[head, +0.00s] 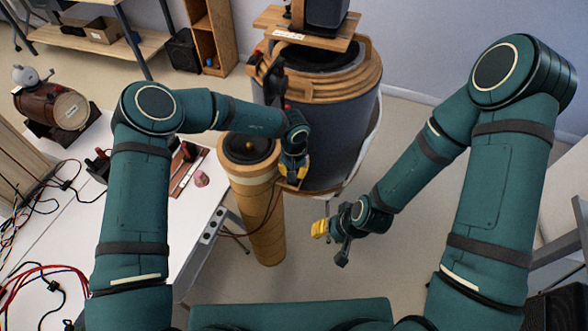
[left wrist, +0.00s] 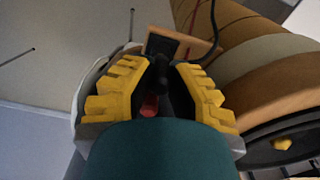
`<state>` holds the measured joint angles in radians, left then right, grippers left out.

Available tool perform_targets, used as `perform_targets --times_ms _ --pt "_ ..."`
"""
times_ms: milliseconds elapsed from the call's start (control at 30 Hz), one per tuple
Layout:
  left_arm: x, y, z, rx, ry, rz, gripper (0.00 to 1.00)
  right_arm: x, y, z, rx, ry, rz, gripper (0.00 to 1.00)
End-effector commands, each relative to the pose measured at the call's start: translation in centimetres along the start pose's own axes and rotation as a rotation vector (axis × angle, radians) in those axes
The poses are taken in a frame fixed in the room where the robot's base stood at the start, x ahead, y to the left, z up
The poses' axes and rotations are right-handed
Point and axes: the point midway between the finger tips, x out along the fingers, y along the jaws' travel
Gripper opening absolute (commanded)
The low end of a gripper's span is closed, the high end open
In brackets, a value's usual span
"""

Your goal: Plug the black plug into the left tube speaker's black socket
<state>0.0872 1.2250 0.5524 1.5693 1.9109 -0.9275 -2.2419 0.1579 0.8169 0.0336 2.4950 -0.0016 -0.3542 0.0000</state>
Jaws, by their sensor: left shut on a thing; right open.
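The tube speaker (head: 262,218), a tall tan cardboard tube with a black cone on top, stands right of the white table. A small wooden terminal board (head: 290,186) juts from its right side. My left gripper (head: 293,170) is at this board, shut on a dark thing that looks like the black plug (left wrist: 160,72). In the left wrist view the board (left wrist: 186,41) is just beyond the fingertips, and a red part (left wrist: 150,106) shows between the fingers. The black socket is hidden, so I cannot tell whether the plug is in it. My right gripper (head: 334,238) is open and empty over the floor.
A large grey drum-shaped speaker (head: 345,135) with wooden rings stands close behind the tube. The floor around my right gripper is clear.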

Motion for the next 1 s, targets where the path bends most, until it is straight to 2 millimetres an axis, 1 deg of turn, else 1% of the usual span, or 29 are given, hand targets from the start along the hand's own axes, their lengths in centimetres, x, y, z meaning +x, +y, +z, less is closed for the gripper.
perform_targets --times_ms 400,433,467,500,800,1000 --pt "0.8 -0.1 0.1 -0.001 -0.002 -0.001 0.0 0.1 0.1 0.0 0.0 0.0 0.0 0.47" --pt "0.8 -0.1 0.1 -0.001 -0.002 -0.001 0.27 0.1 0.0 0.0 0.0 0.0 0.0 0.47" --pt "0.8 -0.1 0.1 -0.001 -0.001 -0.001 0.37 0.1 0.0 0.0 0.0 0.0 0.0 0.47" --pt "0.8 -0.1 0.1 -0.001 -0.001 -0.001 0.45 0.1 0.0 0.0 0.0 0.0 0.0 0.47" --pt "0.6 -0.1 0.0 0.0 -0.001 -0.001 0.45 0.1 0.0 0.0 0.0 0.0 0.0 0.47" --pt "-0.3 0.0 0.0 -0.001 0.001 0.0 0.45 0.0 0.0 0.0 0.0 0.0 0.0 0.47"
